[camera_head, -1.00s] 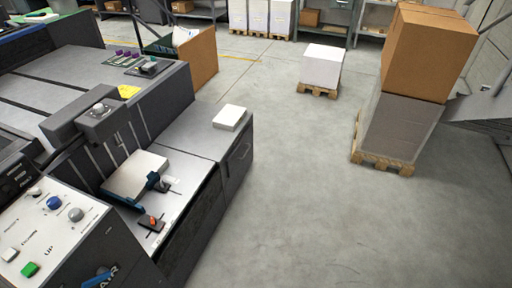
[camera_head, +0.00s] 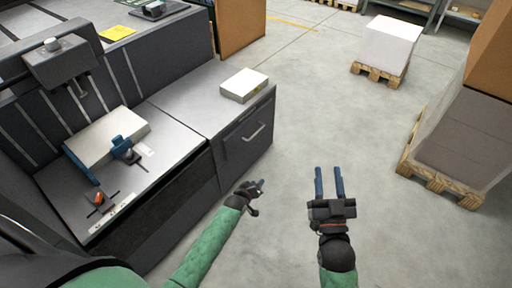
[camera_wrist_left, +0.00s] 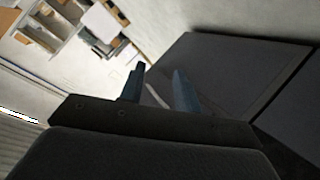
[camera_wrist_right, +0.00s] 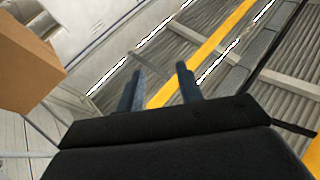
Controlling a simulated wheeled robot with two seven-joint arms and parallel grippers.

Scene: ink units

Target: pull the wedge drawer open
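The wedge drawer (camera_head: 246,146) is a dark front with a pale bar handle (camera_head: 254,133), at the right end of the machine's side table. Its front looks flush with the cabinet. My left gripper (camera_head: 262,183) is in front of and below the handle in the head view, apart from it. In the left wrist view its two blue fingers (camera_wrist_left: 157,88) are spread, with a dark cabinet face beside them and a thin pale bar between them. My right gripper (camera_head: 328,168) is open and empty over the floor, right of the drawer. Its spread fingers also show in the right wrist view (camera_wrist_right: 158,82).
A white block (camera_head: 244,84) lies on the cabinet top above the drawer. A paper stack (camera_head: 108,135) lies on the side table. A loaded pallet (camera_head: 437,180) stands at the right, a smaller one (camera_head: 379,74) further back. The floor before the drawer is clear.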

